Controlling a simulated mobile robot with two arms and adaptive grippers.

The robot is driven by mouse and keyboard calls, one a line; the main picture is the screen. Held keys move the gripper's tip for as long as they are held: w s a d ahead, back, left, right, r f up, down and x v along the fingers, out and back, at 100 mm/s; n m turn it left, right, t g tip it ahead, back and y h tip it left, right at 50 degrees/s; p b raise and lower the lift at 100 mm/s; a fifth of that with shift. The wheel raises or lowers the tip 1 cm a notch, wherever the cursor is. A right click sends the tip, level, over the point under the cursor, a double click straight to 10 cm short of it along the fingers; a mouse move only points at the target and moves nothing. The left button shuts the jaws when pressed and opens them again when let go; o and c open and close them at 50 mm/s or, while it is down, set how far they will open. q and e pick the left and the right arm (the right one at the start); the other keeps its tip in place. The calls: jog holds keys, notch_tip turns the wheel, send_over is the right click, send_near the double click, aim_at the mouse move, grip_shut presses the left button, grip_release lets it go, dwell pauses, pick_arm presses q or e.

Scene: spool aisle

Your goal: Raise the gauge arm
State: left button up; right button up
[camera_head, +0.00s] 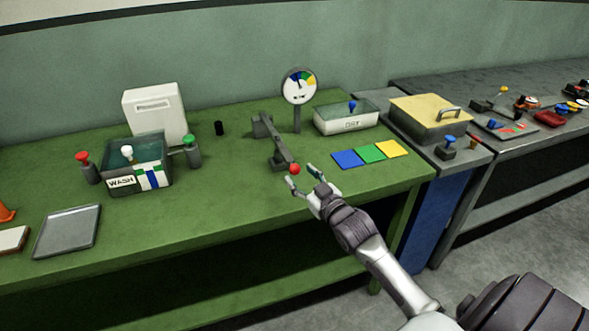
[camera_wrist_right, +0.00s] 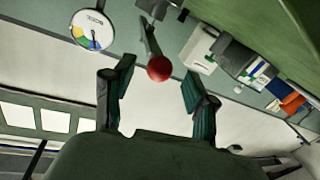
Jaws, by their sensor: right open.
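The gauge arm (camera_head: 281,149) is a dark grey bar on a bracket on the green bench, with a red ball (camera_head: 295,169) at its near end. The bar slopes down toward the front, so the ball sits low. A round white gauge (camera_head: 299,86) with coloured sectors stands on a post behind it. My right gripper (camera_head: 301,175) is open just in front of the ball. In the right wrist view the red ball (camera_wrist_right: 159,68) appears between the open fingers (camera_wrist_right: 158,77); contact with them cannot be told. My left gripper is out of view.
Blue, green and yellow squares (camera_head: 370,154) lie right of the arm, before a DRY box (camera_head: 346,117). Left are a WASH tank (camera_head: 122,184), red and green knobs, and a grey tray (camera_head: 68,231). The bench front left of the gripper is clear.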

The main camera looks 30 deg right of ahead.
aim_at(295, 170)
jog(key=shift+w+d, duration=0.1)
jog(key=shift+w, duration=1.75)
grip_shut()
